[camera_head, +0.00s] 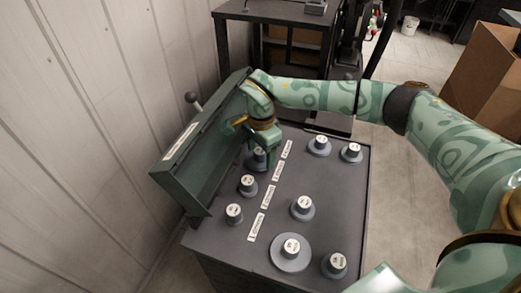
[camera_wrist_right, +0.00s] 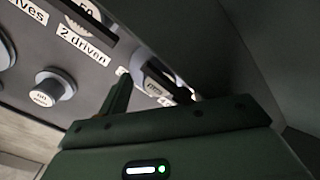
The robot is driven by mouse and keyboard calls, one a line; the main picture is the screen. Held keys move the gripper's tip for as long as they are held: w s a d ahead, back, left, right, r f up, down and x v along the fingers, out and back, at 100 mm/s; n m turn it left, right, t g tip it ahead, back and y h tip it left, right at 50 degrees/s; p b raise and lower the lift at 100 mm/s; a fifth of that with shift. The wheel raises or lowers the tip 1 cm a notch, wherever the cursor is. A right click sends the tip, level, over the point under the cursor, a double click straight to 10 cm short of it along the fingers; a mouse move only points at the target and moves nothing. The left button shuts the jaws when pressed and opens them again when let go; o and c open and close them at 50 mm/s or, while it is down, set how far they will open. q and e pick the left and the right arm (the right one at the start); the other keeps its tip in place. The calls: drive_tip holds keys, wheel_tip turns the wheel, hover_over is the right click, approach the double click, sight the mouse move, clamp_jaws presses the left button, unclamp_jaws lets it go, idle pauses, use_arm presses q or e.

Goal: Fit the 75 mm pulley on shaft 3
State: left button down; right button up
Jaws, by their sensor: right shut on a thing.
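My right gripper (camera_head: 257,148) reaches down at the far end of the dark bench, beside the green open cover. It is shut on a grey pulley with a white top label (camera_head: 259,154). In the right wrist view this pulley (camera_wrist_right: 157,86) is between the fingers, partly hidden; its label ends in "mm" but I cannot read the size. Whether it is seated or lifted I cannot tell. Two similar pulleys stand nearer in the same row, a middle one (camera_head: 247,185) and a near one (camera_head: 233,213). I cannot make out which pulley is 75 mm. My left gripper is not in view.
The green cover (camera_head: 185,165) stands tilted along the bench's left edge, close to my right gripper. Several pulleys stand on the right half, including a wide one (camera_head: 279,262). Label strips (camera_head: 256,227) run between the groups; one reads "2 driven" (camera_wrist_right: 86,45).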

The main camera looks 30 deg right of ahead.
drive_tip(key=shift+f, duration=0.7)
drive_tip(key=o, duration=1.1)
drive_tip(key=shift+o, duration=0.2)
drive_tip(key=shift+r, duration=0.1)
wheel_tip(320, 180, up, 16)
drive_tip(key=p, duration=0.3)
drive_tip(key=shift+r, duration=0.1)
